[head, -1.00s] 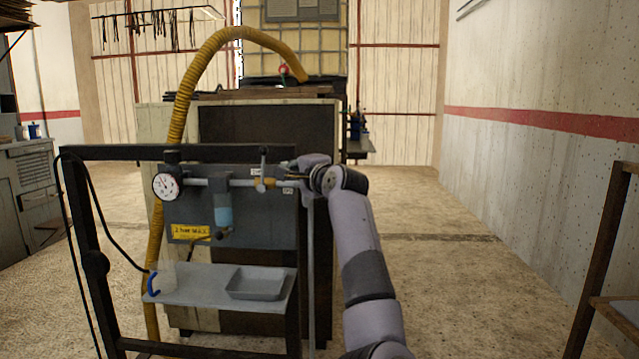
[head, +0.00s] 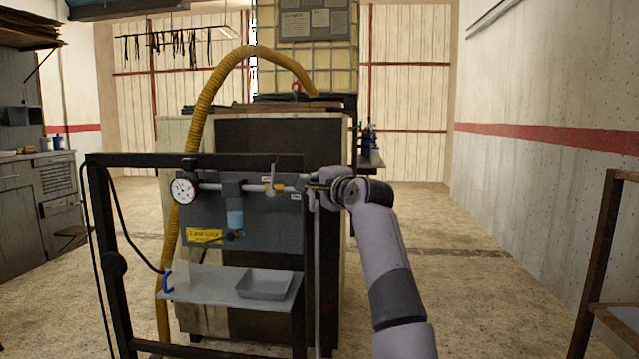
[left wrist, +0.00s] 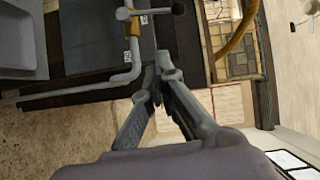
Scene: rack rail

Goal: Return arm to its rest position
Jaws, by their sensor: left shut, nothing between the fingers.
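My left arm, grey with a dark band, rises at the lower right of the head view. My left gripper (head: 318,187) is at the right end of the rack's dark panel (head: 262,222), near the end of the grey pipe (head: 212,187). In the left wrist view the gripper's fingers (left wrist: 158,72) come together at the tips with nothing between them. The bent pipe (left wrist: 100,85) and a brass-coloured fitting (left wrist: 132,28) are close to the tips there; I cannot tell whether they touch. My right gripper is in neither view.
A large dark cabinet (head: 285,140) and yellow hose (head: 205,100) stand behind. A brown frame (head: 598,250) is at far right; open floor (head: 475,290) lies between.

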